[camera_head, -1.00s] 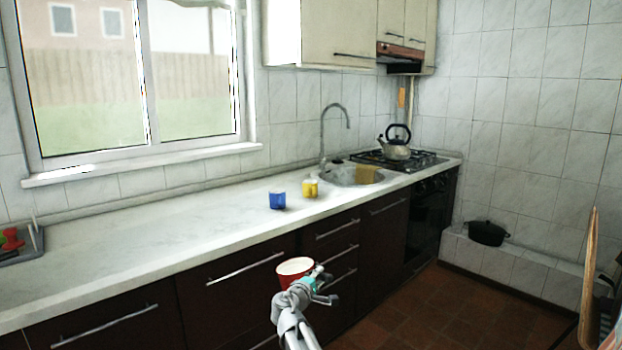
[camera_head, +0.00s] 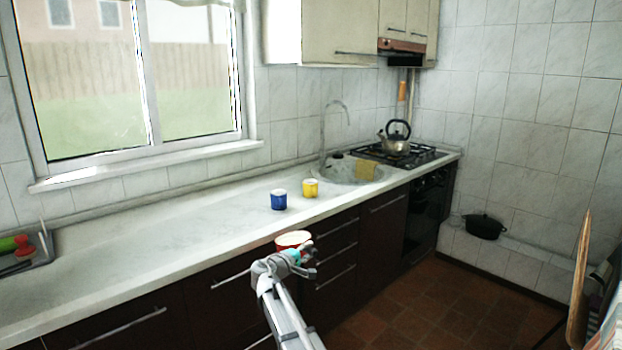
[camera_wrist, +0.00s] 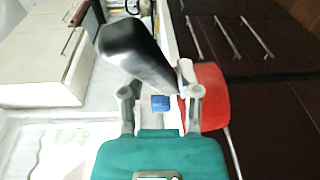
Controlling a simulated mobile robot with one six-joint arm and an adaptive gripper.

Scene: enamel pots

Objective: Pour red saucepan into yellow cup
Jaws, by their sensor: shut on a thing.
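The red saucepan (camera_head: 281,243), pale inside, is held up in front of the counter's front edge. Its red side also shows in the wrist view (camera_wrist: 214,98). My gripper (camera_head: 308,262) is beside the pan, and in the wrist view (camera_wrist: 160,100) its fingers are shut on the pan's dark handle (camera_wrist: 137,58). The pan looks roughly upright; its contents cannot be made out. The yellow cup (camera_head: 310,189) stands upright on the counter, beyond the pan and slightly right of it, apart from it.
A blue cup (camera_head: 279,202) stands left of the yellow cup, close to it. The pale counter (camera_head: 170,235) is clear around them. The sink (camera_head: 345,174) and a kettle (camera_head: 396,140) on the stove lie farther right. A rack (camera_head: 35,250) with utensils is at far left.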

